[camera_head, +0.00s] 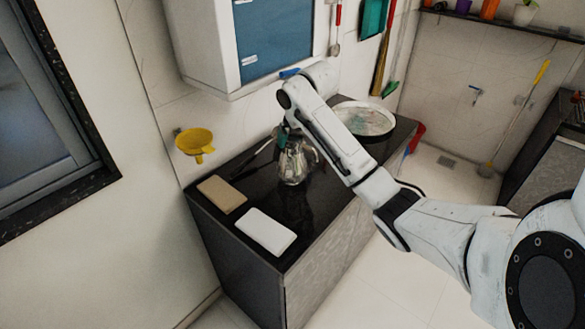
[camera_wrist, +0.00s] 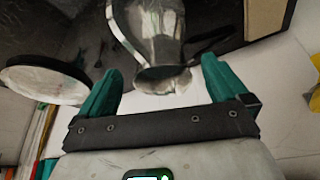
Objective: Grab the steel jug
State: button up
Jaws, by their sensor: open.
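The steel jug (camera_head: 293,165) stands upright on the black counter. It is shiny, with a handle on its right side in the head view. In the wrist view the jug (camera_wrist: 150,25) is at the top centre, its mouth towards my gripper. My gripper (camera_wrist: 160,68) is open, with one teal finger to each side of the jug's mouth in that picture. The fingers do not visibly touch the jug. In the head view my gripper (camera_head: 285,135) is at the jug's top, partly hidden by my arm.
A brown board (camera_head: 222,194) and a white board (camera_head: 265,231) lie on the counter (camera_head: 300,207) in front of the jug. A round white basin (camera_head: 365,120) is behind it to the right. A yellow funnel (camera_head: 195,142) is by the wall. A cabinet (camera_head: 215,50) hangs above.

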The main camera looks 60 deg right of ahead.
aim_at(292, 136)
jog(key=shift+w+d+f, duration=0.55)
jog(key=shift+w+f, duration=0.15)
jog(key=shift+w, duration=0.05)
jog(key=shift+w+d+f, duration=0.55)
jog(key=shift+w+f, duration=0.1)
jog(key=shift+w, duration=0.1)
jog(key=c, duration=1.7)
jog(key=shift+c, duration=0.2)
